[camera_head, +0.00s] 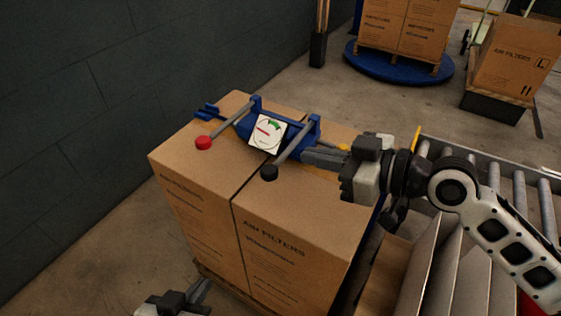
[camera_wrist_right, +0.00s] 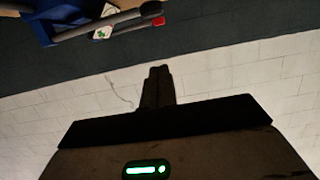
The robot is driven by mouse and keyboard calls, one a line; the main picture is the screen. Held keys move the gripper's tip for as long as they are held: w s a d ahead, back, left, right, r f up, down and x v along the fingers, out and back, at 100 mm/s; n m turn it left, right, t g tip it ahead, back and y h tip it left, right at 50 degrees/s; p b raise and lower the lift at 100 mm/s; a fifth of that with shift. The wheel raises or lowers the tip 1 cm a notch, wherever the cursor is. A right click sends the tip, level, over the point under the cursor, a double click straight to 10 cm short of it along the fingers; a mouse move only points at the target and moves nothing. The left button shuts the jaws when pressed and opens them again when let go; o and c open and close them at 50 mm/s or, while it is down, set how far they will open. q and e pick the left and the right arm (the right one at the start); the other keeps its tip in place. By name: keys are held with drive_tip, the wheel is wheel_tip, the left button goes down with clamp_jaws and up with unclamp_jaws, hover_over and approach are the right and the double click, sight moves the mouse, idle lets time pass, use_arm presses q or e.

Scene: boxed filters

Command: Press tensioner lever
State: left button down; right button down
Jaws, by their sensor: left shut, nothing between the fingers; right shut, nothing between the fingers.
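The blue tensioner (camera_head: 242,126) lies on top of the cardboard boxes. It has a white gauge (camera_head: 267,134) with a green sector, a grey lever with a red knob (camera_head: 204,142) and a grey lever with a black knob (camera_head: 269,173). In the right wrist view its blue body (camera_wrist_right: 45,22), gauge (camera_wrist_right: 103,33) and red knob (camera_wrist_right: 158,20) show at the top left. My right gripper (camera_head: 306,156) is shut and empty, just right of the black-knob lever; I cannot tell whether it touches. Its closed fingers show in the wrist view (camera_wrist_right: 159,70). My left gripper (camera_head: 206,285) is shut and empty, low in front of the boxes.
The AIR FILTERS boxes (camera_head: 280,215) stand on a pallet beside a dark block wall (camera_head: 70,110). A roller conveyor (camera_head: 494,175) is at the right. A blue turntable (camera_head: 400,68) with boxes and another box (camera_head: 515,60) are behind.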

drive_tip(key=w+a+f, duration=0.4)
drive_tip(key=a+f, duration=0.2)
idle(0.3)
